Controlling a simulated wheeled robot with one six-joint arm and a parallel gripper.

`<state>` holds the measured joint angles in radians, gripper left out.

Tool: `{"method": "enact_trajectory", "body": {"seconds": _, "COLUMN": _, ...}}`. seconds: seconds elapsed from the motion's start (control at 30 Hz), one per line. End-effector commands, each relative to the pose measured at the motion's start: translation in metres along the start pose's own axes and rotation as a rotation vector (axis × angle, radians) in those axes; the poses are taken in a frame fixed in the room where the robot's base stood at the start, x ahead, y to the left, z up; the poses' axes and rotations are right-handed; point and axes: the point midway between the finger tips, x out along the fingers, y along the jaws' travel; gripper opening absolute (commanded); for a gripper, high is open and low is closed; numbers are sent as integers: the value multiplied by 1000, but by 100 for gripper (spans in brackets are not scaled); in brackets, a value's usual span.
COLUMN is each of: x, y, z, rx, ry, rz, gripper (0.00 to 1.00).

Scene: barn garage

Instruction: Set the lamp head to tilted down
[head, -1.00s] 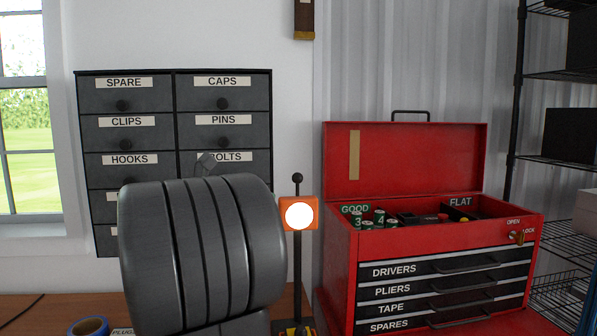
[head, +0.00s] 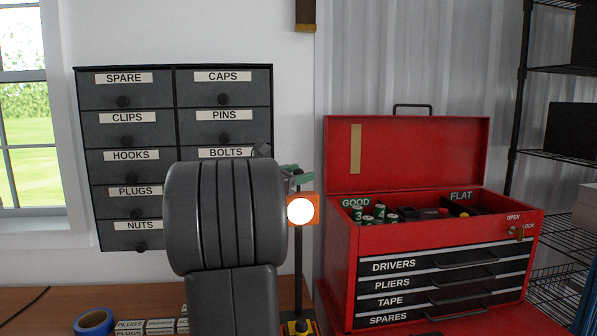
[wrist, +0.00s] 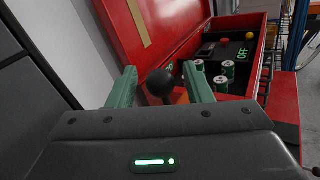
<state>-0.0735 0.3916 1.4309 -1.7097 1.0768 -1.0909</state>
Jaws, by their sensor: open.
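The lamp has an orange head (head: 302,209) with a lit round white face turned toward me, on a thin dark post. A yellow and black part shows at the foot of the post. My gripper (head: 296,173) is at the top of the lamp, its green fingers partly hidden behind my arm. In the wrist view my gripper (wrist: 162,88) is open, with one finger on each side of the lamp's black ball knob (wrist: 160,82). A bit of the orange lamp head (wrist: 180,97) shows below the knob. I cannot tell whether the fingers touch the knob.
An open red toolbox (head: 345,255) stands right of the lamp, with green batteries (head: 379,211) in its top tray. A labelled drawer cabinet (head: 128,177) hangs on the wall at left. Blue tape (head: 93,322) and small labelled boxes lie on the wooden bench (head: 40,310).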

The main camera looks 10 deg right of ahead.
Motion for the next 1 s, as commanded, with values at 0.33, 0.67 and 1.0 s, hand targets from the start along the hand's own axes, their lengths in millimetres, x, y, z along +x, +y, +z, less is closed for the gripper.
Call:
{"method": "enact_trajectory", "body": {"seconds": 0.33, "x": 5, "y": 0, "z": 0, "rx": 0, "ry": 0, "rz": 1, "gripper": 46}}
{"method": "enact_trajectory", "body": {"seconds": 0.67, "x": 4, "y": 0, "z": 0, "rx": 0, "ry": 0, "rz": 0, "gripper": 0}}
{"method": "enact_trajectory", "body": {"seconds": 1.0, "x": 2, "y": -4, "z": -1, "rx": 0, "ry": 1, "rz": 0, "gripper": 0}}
